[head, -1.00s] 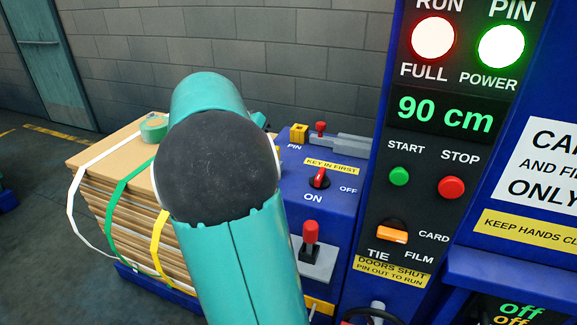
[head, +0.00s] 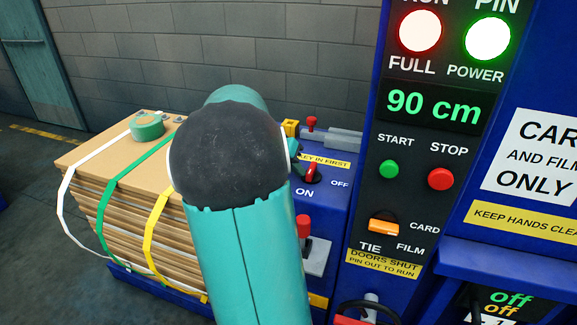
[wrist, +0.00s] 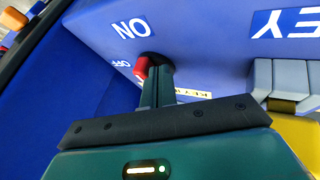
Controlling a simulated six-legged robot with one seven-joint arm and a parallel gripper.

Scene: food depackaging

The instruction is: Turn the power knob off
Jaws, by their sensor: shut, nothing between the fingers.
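The red power knob (head: 312,172) sits on the blue panel, between the ON label (head: 304,193) and the OFF label (head: 340,183). In the wrist view the knob (wrist: 142,68) shows just beside the tips of my gripper (wrist: 160,78). The fingers are together with nothing between them. They are at or very near the knob's side; I cannot tell whether they touch it. In the head view my dark wrist and teal arm hide most of the gripper; a bit of it shows left of the knob. Which label the knob points to is unclear.
A red-topped lever (head: 303,226) stands below the knob, and a red-topped pin latch (head: 312,123) above it. The control column (head: 432,190) with lit lamps and START and STOP buttons rises at right. Strapped cardboard (head: 120,190) is stacked at left.

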